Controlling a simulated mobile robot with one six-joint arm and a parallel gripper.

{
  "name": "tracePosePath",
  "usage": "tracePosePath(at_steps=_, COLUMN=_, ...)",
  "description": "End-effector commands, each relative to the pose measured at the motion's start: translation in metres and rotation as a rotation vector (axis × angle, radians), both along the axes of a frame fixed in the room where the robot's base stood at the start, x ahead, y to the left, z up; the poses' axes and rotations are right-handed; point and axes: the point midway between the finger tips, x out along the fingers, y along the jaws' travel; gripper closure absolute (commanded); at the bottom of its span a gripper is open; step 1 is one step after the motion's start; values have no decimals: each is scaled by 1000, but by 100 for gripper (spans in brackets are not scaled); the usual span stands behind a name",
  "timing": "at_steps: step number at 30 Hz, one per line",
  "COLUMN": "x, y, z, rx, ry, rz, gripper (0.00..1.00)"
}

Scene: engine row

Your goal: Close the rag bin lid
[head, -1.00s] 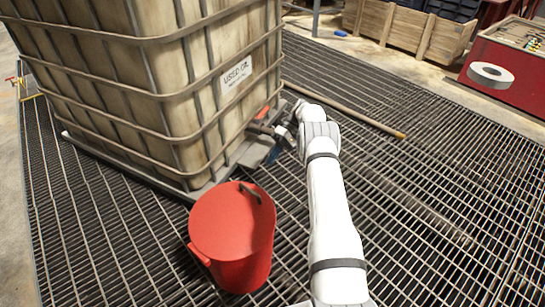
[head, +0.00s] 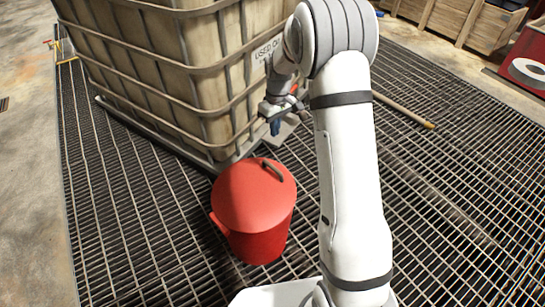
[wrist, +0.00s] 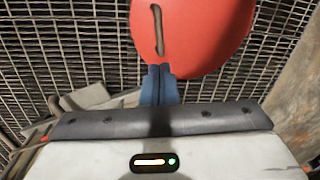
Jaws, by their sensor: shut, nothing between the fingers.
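The red rag bin (head: 259,238) stands upright on the grating beside the caged tank. Its round red lid (head: 245,200) lies over the bin's top with no gap that I can see, and a dark bar handle (head: 273,171) is on it near the tank side. My gripper (head: 275,128) is shut and empty, its blue fingers pointing down, above and behind the bin. In the wrist view the shut fingers (wrist: 160,72) overlap the near edge of the lid (wrist: 205,35), close to the handle (wrist: 158,30). I cannot tell whether they touch it.
The caged used-oil tank (head: 150,75) stands behind the bin, close to my gripper. A wooden pole (head: 405,110) lies on the grating (head: 450,190) to the right. Wooden crates (head: 450,22) and a red box (head: 527,60) are at the back right. Open grating lies left of the bin.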

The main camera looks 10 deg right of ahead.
Motion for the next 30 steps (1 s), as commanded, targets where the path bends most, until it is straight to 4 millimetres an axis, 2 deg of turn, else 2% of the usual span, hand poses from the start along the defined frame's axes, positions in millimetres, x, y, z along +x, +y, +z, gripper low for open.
tracePosePath(at_steps=5, x=-3, y=2, z=-12, rx=-6, ry=-8, rz=4, gripper=100)
tracePosePath(at_steps=21, x=-9, y=9, z=-119, rx=-6, ry=-8, rz=5, gripper=100)
tracePosePath(at_steps=25, x=-10, y=10, z=-132, rx=-5, ry=-7, rz=5, gripper=100)
tracePosePath(at_steps=30, x=-10, y=10, z=-138, rx=-5, ry=-9, rz=5, gripper=100)
